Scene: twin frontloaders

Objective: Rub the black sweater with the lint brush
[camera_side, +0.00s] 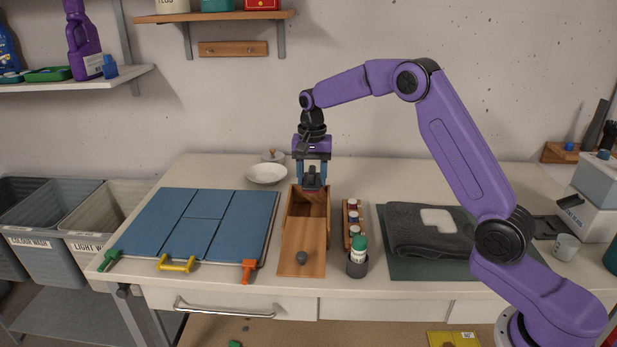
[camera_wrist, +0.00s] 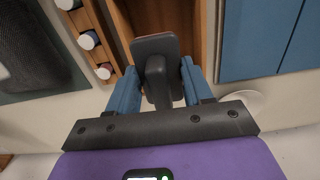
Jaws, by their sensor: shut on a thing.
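My gripper (camera_side: 312,183) is above the back part of an open wooden box and is shut on a dark lint brush (camera_side: 312,177). In the wrist view the brush (camera_wrist: 157,82) sits between the blue fingers, with its flat head pointing away from my palm. I cannot tell whether the brush touches the box. The black sweater (camera_side: 412,242) lies folded on a dark green mat (camera_side: 400,270) to the right, with a pale patch (camera_side: 437,219) on top. Part of it is hidden behind my arm.
The wooden box (camera_side: 325,215) has its knobbed lid (camera_side: 300,266) at the front. A rack of small bottles (camera_side: 353,222) and a green-capped bottle (camera_side: 358,255) stand between box and sweater. A blue folding board (camera_side: 210,222) lies left; a white bowl (camera_side: 267,173) stands behind.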

